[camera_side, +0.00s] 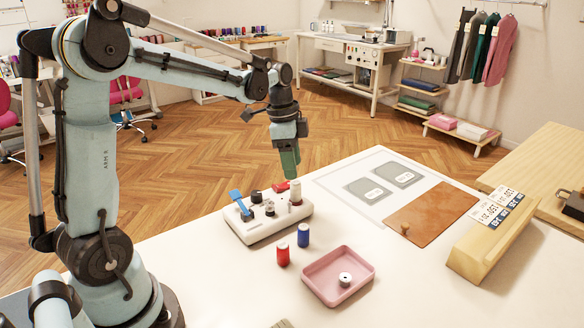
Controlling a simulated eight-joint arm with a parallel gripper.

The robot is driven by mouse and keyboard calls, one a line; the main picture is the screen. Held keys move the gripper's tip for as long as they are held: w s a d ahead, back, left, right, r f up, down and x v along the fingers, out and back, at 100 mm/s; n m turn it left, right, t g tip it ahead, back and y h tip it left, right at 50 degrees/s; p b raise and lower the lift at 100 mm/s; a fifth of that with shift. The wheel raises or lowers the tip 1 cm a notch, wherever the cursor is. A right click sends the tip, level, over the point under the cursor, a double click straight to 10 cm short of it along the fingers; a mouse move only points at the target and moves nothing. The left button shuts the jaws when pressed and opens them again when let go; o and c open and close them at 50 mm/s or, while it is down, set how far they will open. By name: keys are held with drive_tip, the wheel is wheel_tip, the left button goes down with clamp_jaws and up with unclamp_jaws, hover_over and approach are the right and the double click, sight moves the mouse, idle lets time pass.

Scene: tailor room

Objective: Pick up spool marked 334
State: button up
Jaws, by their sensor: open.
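My gripper (291,172) points down with its green fingers above the right end of a white holder (262,229). It is open, and the gap between the fingers is hard to see from this side. A pale upright spool (295,194) stands at the holder's right end, just below the fingers and apart from them. A red spool (283,254) and a blue spool (303,236) stand on the table in front of the holder. A small white spool or bobbin (344,280) lies in a pink tray (361,287). The number 334 is not readable on any of them.
The holder also bears a blue clip-like piece (238,202), dark knobs and a red piece (280,187). A brown leather sheet (431,218) and a wooden block with number cards (490,237) lie to the right. Table between tray and leather is clear.

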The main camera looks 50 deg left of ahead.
sight(298, 195)
drive_tip(key=shift+w+d+f, duration=0.1)
drive_tip(key=shift+d+f, duration=0.1)
drive_tip(key=shift+f, duration=1.05)
drive_tip(key=shift+w+d+f, duration=0.15)
drive_tip(key=shift+d+f, duration=0.05)
drive_tip(key=shift+f, duration=1)
drive_tip(key=shift+w+d+f, duration=0.1)
drive_tip(key=shift+d+f, duration=0.1)
drive_tip(key=shift+f, duration=1.05)
clamp_jaws()
